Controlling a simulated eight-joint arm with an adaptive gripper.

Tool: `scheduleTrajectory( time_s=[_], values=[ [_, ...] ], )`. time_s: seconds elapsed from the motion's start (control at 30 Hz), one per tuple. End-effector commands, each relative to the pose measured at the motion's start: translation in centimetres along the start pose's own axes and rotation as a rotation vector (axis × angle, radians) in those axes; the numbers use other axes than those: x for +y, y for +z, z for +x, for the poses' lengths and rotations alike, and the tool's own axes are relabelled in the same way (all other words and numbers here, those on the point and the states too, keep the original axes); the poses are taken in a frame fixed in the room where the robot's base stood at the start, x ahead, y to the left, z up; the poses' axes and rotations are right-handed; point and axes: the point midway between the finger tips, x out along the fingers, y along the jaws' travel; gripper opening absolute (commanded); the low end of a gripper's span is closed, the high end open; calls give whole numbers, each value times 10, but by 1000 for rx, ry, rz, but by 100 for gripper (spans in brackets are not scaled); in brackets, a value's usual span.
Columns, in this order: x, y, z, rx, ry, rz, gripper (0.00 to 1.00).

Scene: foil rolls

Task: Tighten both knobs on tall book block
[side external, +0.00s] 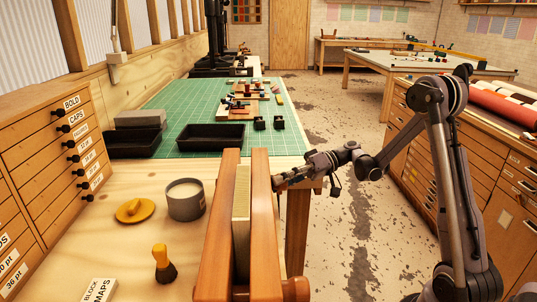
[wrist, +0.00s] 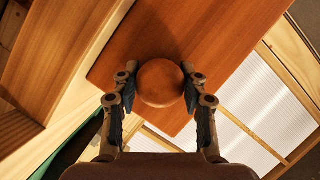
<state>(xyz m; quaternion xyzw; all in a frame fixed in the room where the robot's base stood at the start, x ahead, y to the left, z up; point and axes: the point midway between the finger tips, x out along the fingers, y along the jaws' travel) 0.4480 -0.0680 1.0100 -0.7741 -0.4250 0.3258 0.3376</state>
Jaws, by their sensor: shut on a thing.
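The tall book block (side external: 241,215) stands upright between two wooden boards of a press (side external: 264,225) at the front of the bench. My gripper (side external: 283,181) is at the far end of the right board, coming in from the right. In the wrist view, my gripper (wrist: 161,88) has its two dark-padded fingers closed on either side of a round wooden knob (wrist: 160,82), in front of the board's face (wrist: 165,35). The other knob (side external: 296,289) sticks out of the near end of the right board, with nothing touching it. The gripped knob is mostly hidden in the side view.
Black trays (side external: 213,140) and small tools lie on the green mat (side external: 180,95). A drawer cabinet (side external: 45,150) stands at left. The floor right of the bench is open.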

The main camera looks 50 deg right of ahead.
Motion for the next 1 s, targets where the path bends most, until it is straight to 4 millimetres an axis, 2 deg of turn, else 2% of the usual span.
scheduleTrajectory(
  time_s=[0.1,0.13,0.2,0.5,0.63,0.77,1.0],
  values=[
    [0,1,0,-3,-1,0,12],
    [-1,1,0,-3,-1,0,52],
    [0,1,0,-3,-1,-1,67],
    [0,0,-1,-1,0,-1,67],
    [0,0,-9,1,2,-1,67],
    [1,0,-29,3,3,-1,67],
    [1,0,-77,3,3,0,67]
  ],
)
